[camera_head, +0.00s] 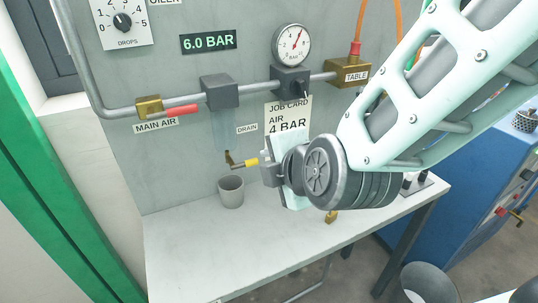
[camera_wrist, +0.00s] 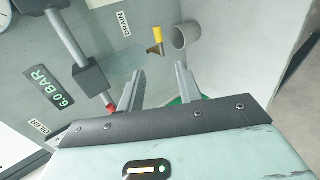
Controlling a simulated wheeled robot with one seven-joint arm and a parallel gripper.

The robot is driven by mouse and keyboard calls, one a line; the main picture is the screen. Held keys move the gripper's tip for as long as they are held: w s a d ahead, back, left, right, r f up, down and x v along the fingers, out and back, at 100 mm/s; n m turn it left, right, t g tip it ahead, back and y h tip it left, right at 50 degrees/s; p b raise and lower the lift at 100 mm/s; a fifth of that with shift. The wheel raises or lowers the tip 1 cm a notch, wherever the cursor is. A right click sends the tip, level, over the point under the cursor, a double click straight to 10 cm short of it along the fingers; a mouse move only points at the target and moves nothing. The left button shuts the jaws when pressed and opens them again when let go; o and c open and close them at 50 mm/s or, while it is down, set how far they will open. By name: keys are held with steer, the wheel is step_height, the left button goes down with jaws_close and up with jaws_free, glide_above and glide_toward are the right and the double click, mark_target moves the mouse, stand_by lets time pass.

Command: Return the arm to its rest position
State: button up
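My arm reaches in from the right in the head view. My gripper (camera_head: 266,172) is in front of the grey panel, above the bench, close to the yellow-handled drain valve (camera_head: 250,163). In the wrist view my gripper (camera_wrist: 161,74) has its two grey fingers apart with nothing held between them. The drain valve's yellow handle (camera_wrist: 158,35) shows beyond the fingertips, and no finger appears to touch it there. In the head view my wrist hides part of the gripper.
A grey cup (camera_head: 231,192) stands on the bench (camera_head: 180,250) below the drain. A blue cabinet (camera_head: 465,190) stands at right.

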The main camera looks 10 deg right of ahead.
steer(key=s+f+m+g+y, duration=0.1)
steer(key=s+f+m+g, duration=0.2)
steer(key=s+m+g, duration=0.55)
steer(key=s+d+m+g+h, duration=0.2)
steer(key=s+d+m, duration=0.3)
steer(key=s, duration=0.3)
steer(key=shift+s+d+h, duration=0.35)
steer(key=shift+d+h, duration=0.35)
steer(key=shift+d, duration=0.1)
